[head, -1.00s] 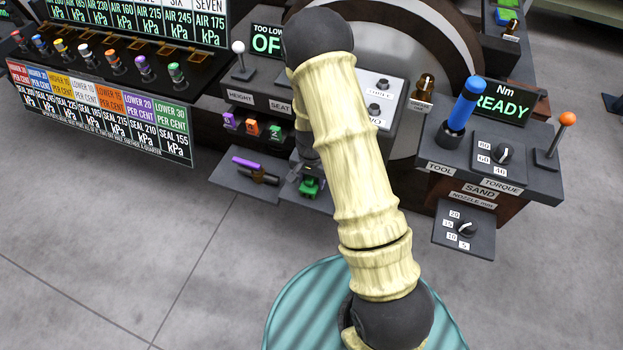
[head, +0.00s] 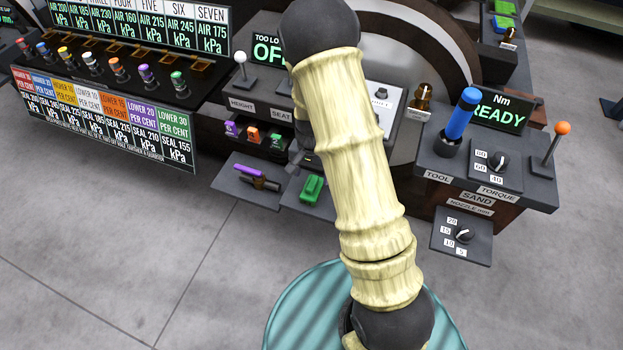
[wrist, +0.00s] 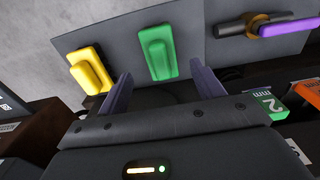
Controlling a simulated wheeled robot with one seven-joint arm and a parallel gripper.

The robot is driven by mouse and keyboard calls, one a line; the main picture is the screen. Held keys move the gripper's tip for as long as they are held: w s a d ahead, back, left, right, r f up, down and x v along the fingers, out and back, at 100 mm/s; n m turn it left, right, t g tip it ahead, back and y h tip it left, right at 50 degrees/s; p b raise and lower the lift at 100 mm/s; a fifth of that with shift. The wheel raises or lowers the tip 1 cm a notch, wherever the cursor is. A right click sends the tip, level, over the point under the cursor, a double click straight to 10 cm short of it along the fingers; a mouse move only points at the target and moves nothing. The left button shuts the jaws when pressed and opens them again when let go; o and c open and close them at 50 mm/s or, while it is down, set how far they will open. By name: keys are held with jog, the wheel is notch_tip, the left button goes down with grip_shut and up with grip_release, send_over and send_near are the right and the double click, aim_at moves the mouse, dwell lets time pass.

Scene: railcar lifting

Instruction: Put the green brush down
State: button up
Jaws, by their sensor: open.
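The green brush (head: 313,189) lies on a dark shelf plate (head: 292,197) below the seat block in the head view. In the wrist view the green brush (wrist: 156,52) lies flat on the grey plate, ahead of my gripper (wrist: 162,70). The two purple-grey fingers are spread wide, one to each side of the brush's near end, with gaps between them and it. My gripper is open and holds nothing.
A yellow brush (wrist: 90,70) sits left of the green one in the wrist view. Small numbered blocks (head: 254,133) stand just behind the plates. Open floor lies in front.

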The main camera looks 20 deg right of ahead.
aim_at(312, 183)
notch_tip(312, 183, up, 5)
jog(key=shift+p, duration=0.45)
jog(key=s+r+n+t, duration=0.2)
jog(key=s+r+n, duration=0.5)
jog(key=s+r, duration=0.7)
jog(key=shift+t, duration=0.3)
jog(key=shift+s+d, duration=0.1)
